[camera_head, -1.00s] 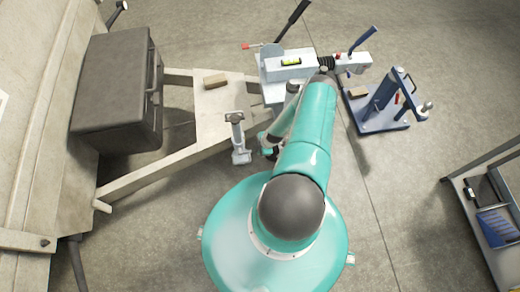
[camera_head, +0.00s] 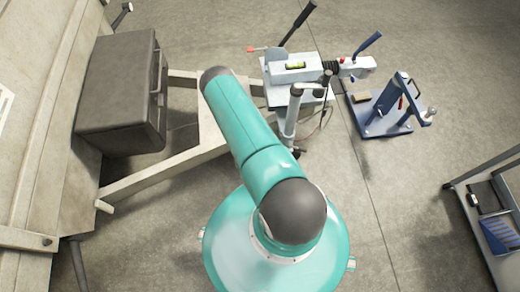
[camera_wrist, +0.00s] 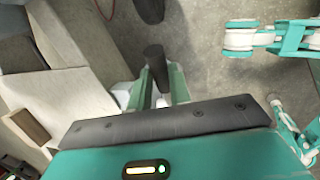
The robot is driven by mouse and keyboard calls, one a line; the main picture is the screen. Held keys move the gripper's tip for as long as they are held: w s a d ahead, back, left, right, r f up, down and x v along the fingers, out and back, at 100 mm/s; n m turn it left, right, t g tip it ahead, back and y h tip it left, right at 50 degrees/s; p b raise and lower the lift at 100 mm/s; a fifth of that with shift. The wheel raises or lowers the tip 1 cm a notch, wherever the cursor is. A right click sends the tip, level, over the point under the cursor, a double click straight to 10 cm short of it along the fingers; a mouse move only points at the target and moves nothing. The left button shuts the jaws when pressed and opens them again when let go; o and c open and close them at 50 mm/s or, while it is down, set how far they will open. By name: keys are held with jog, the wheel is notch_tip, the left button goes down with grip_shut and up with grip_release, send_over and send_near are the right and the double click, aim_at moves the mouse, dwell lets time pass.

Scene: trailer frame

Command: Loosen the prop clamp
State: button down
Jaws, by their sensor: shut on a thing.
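In the wrist view, my gripper (camera_wrist: 161,85) is shut on a short dark handle (camera_wrist: 154,58) that stands up between its two green fingers. Whitish parts show beside and below the fingers, mostly hidden by my gripper's body, so I cannot see the clamp itself clearly. In the head view my arm covers both my gripper and the spot of the small grey prop. A pale upright post (camera_head: 289,118) with a crank handle stands just right of my arm, at the trailer's nose.
The trailer frame (camera_head: 142,180) runs leftward, with a dark box (camera_head: 117,92) on it. The coupling unit (camera_head: 293,70) has a spirit level and levers. A blue stand (camera_head: 380,122) is at right, and a cart (camera_head: 478,205) at the right edge. A wooden block (camera_wrist: 27,125) shows in the wrist view.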

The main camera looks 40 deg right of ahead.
jog(key=shift+w+a+r+h, duration=0.2)
jog(key=shift+w+r+h, duration=0.2)
jog(key=shift+w, duration=0.05)
jog(key=shift+g, duration=0.3)
jog(key=c, duration=1.3)
grip_release()
jog(key=shift+s, duration=0.1)
jog(key=shift+a, duration=0.1)
jog(key=shift+r, duration=0.2)
jog(key=v, duration=1.3)
jog(key=shift+a+r, duration=0.2)
